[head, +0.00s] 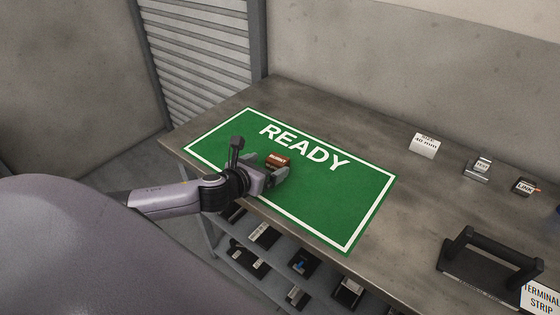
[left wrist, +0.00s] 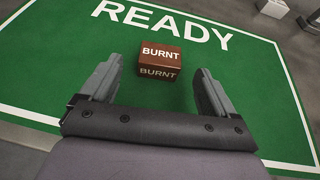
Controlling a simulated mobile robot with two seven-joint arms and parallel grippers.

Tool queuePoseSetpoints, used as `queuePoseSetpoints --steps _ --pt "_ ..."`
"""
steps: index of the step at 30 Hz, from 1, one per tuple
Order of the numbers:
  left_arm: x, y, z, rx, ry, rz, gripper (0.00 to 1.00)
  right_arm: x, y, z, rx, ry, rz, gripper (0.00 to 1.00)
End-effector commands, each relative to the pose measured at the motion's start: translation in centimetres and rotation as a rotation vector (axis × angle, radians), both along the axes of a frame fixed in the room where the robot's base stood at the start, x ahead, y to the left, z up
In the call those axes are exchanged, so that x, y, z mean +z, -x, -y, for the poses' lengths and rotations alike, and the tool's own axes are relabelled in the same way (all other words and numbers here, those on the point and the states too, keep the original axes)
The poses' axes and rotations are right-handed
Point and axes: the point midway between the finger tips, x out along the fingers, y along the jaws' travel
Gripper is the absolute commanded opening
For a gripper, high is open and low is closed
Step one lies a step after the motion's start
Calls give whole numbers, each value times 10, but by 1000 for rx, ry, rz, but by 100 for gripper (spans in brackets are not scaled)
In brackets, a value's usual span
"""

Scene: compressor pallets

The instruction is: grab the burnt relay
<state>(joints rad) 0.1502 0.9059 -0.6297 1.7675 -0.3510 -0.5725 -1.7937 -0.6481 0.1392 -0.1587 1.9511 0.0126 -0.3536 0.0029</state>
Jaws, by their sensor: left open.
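The burnt relay (head: 278,160) is a small brown block on the green READY mat (head: 340,215). In the left wrist view the relay (left wrist: 160,60) shows the word BURNT on its top and its near side. My left gripper (head: 262,164) is open just beside the relay. In the left wrist view the jaws of my left gripper (left wrist: 158,85) are spread, with the relay just ahead, centred between the fingertips and apart from them. My right gripper is not in view.
The mat lies on a grey table (head: 400,185). A white size block (head: 424,145), a small NEW part (head: 480,168), a LINK part (head: 525,186) and a black-handled terminal strip holder (head: 490,262) stand to the right. A shelf below holds several parts (head: 302,261).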

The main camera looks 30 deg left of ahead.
Motion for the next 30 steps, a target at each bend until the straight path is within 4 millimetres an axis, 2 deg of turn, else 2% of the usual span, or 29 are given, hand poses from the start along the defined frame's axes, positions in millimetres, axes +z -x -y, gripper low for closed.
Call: queuePoseSetpoints --steps 15,25,26,30 --pt "-19 -47 0 1 3 -1 89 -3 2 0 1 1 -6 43" --pt "-21 -51 0 0 2 -1 89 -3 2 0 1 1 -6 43" --pt "-21 -51 0 0 2 -1 86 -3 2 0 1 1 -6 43" --pt "-21 -51 0 0 2 -1 41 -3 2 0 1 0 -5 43"
